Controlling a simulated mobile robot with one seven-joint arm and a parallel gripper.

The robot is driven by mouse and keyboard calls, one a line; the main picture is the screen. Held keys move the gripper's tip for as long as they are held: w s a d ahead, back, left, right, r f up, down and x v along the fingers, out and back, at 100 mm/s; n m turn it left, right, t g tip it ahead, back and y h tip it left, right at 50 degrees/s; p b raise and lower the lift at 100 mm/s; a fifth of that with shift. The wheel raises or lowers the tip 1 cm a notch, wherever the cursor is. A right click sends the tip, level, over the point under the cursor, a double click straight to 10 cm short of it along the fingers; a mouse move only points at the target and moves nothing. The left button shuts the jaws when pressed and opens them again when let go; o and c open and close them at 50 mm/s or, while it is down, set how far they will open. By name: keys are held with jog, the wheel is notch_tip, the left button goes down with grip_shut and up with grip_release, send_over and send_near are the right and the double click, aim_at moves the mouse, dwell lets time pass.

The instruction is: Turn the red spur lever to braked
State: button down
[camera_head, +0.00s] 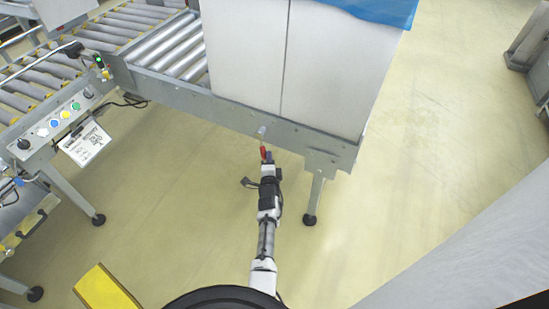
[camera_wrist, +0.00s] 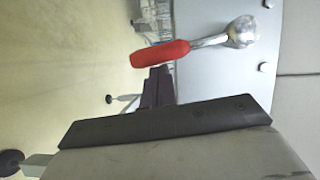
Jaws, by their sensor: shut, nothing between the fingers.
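The red spur lever (camera_head: 263,152) hangs from the side rail of the roller conveyor, just beyond my gripper. In the wrist view its red grip (camera_wrist: 160,53) points left, and its metal shaft runs right to a round pivot (camera_wrist: 241,32) on the grey rail. My gripper (camera_head: 268,158) is at the lever's lower end in the head view. In the wrist view the dark fingers (camera_wrist: 158,88) are shut with nothing between them, close beside the red grip. I cannot tell whether they touch it. No braked marking is readable.
A large pale box (camera_head: 300,65) with a blue liner (camera_head: 375,10) stands on the conveyor (camera_head: 180,50) above the lever. A control panel (camera_head: 60,120) with coloured buttons is at left. A conveyor leg (camera_head: 314,195) stands right of my arm. The floor at right is partly clear.

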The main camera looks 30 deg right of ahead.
jog(key=m+b, duration=0.1)
jog(key=w+a+t+b, duration=0.1)
jog(key=b, duration=0.1)
jog(key=shift+w+a+f+m, duration=0.1)
jog(key=shift+w+f+m, duration=0.1)
jog(key=shift+f+m, duration=0.2)
jog(key=shift+r, duration=0.15)
dwell(0.3)
